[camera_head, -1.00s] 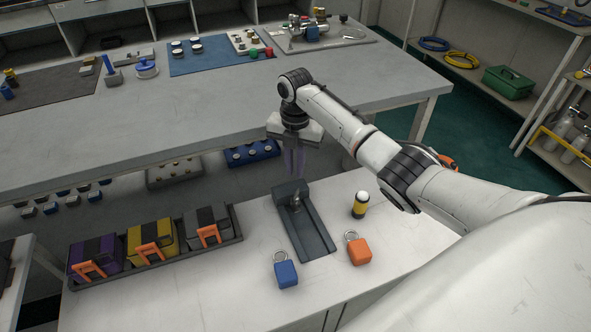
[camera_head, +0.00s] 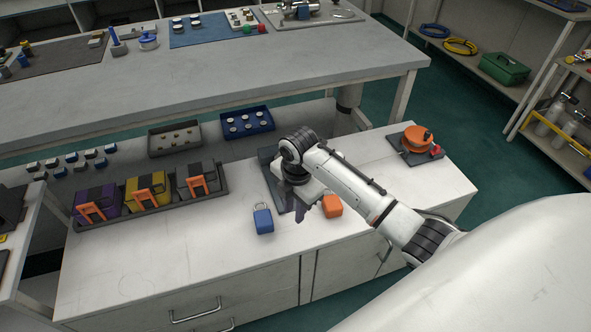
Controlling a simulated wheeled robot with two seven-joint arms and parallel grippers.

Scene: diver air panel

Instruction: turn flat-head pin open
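The dark fixture (camera_head: 267,155) stands on the white cabinet top, largely behind my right arm's wrist. The flat-head pin itself cannot be made out; a small metal part seen on the fixture earlier is hidden now. My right gripper (camera_head: 324,208) points down over the cabinet top, in front of the fixture and beside the orange padlock (camera_head: 334,202). Its fingers are dark and partly overlap the padlock in the picture, so I cannot tell their gap or whether they touch it. My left gripper is not in view.
A blue padlock (camera_head: 262,220) lies left of my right gripper. A dark tray (camera_head: 222,193) with purple, yellow and grey boxes is farther left. An orange round device (camera_head: 418,138) sits on a board at right. The grey bench (camera_head: 200,90) stands behind. The cabinet's front left is clear.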

